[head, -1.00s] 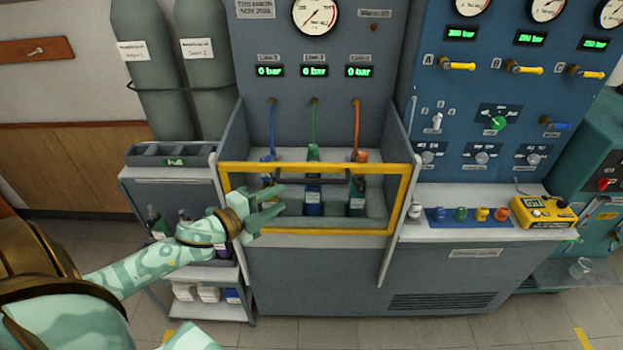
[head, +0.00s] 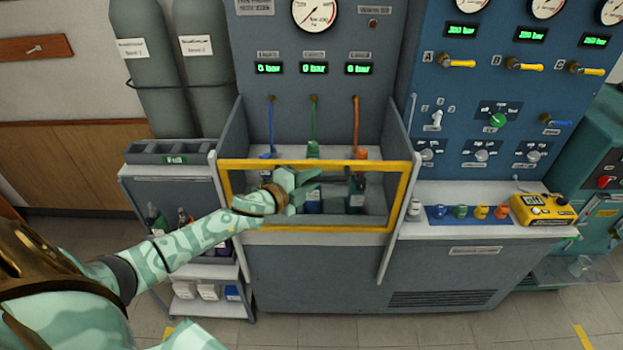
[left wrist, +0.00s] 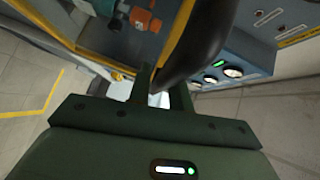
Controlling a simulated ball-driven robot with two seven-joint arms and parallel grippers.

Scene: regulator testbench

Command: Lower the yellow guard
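The yellow guard (head: 370,166) is a yellow-framed clear panel across the front of the grey bench bay, with its lower bar near the bay's front lip. My left gripper (head: 309,185) is in front of the panel, just below the top bar. Its fingers look spread. In the left wrist view a dark bar (left wrist: 200,42), probably the guard's handle, runs close to the fingertips (left wrist: 160,80), and part of the yellow frame (left wrist: 178,30) shows beside it. I cannot see a firm grip on the bar. My right gripper is out of view.
Behind the guard stand several bottle-like units under blue, green and orange hoses (head: 356,125). Right of the bay, a counter holds coloured fittings (head: 460,212) and a yellow meter (head: 543,210). A cart (head: 185,180) stands left. Floor in front is clear.

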